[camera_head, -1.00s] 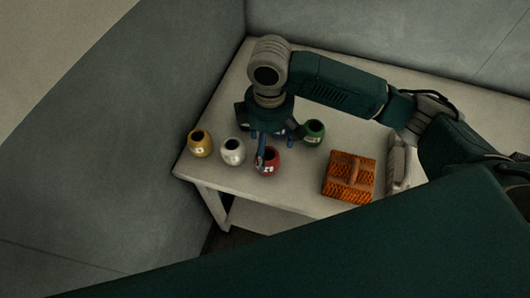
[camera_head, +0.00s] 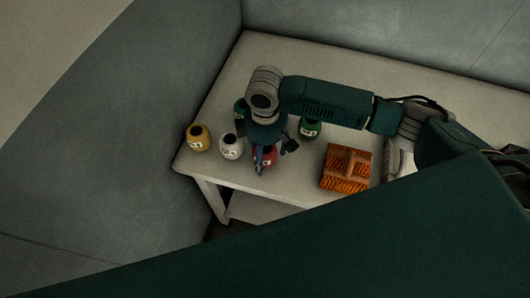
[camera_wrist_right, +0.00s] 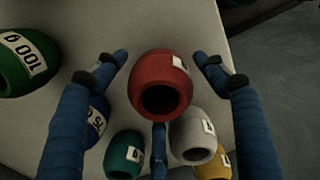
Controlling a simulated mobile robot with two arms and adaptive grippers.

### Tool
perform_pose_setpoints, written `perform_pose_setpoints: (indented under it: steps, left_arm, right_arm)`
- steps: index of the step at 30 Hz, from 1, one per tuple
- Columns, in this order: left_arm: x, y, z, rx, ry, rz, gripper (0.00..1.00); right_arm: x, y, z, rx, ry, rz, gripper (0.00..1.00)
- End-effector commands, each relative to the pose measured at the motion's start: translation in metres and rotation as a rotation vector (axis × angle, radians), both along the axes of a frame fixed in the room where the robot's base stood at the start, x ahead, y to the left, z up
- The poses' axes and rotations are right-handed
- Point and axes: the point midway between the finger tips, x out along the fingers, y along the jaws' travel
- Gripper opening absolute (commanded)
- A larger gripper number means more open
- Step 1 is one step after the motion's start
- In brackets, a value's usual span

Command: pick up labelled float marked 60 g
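Several barrel-shaped floats stand on the pale table. In the wrist view a red float (camera_wrist_right: 160,84) is centred between the spread fingers of my right gripper (camera_wrist_right: 160,60); gaps show on both sides. Its white label is turned edge-on and unreadable. In the head view my right gripper (camera_head: 273,156) hangs over the red float (camera_head: 266,153) and partly hides it. A green float (camera_wrist_right: 25,62) reads 100 g, and a blue one (camera_wrist_right: 97,120) seems to read 75 g. Teal (camera_wrist_right: 125,155), white (camera_wrist_right: 192,137) and yellow (camera_wrist_right: 213,165) floats have unreadable labels. I cannot tell which is 60 g. My left gripper is not in view.
An orange woven basket (camera_head: 345,168) stands right of the floats, with a grey object (camera_head: 391,160) beside it. The yellow (camera_head: 198,138) and white (camera_head: 231,146) floats are close on the left. Grey walls stand behind and left of the table (camera_head: 300,50).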

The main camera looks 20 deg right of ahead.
Motion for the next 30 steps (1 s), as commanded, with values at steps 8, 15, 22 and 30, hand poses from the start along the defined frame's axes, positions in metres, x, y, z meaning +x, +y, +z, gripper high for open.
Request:
perform_pose_setpoints:
  steps: [8,15,22,30]
  left_arm:
    - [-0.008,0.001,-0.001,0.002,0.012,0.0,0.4]
    - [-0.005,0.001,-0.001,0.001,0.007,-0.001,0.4]
    - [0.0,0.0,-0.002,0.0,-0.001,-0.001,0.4]
    - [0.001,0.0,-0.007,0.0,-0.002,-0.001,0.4]
  right_arm:
    - [0.0,0.0,0.001,0.001,-0.001,0.0,0.24]
    - [0.001,0.0,0.002,0.002,-0.001,0.0,0.24]
    - [0.002,0.001,0.023,0.004,-0.005,0.0,0.24]
    - [0.002,0.001,0.091,0.004,-0.008,0.002,0.24]
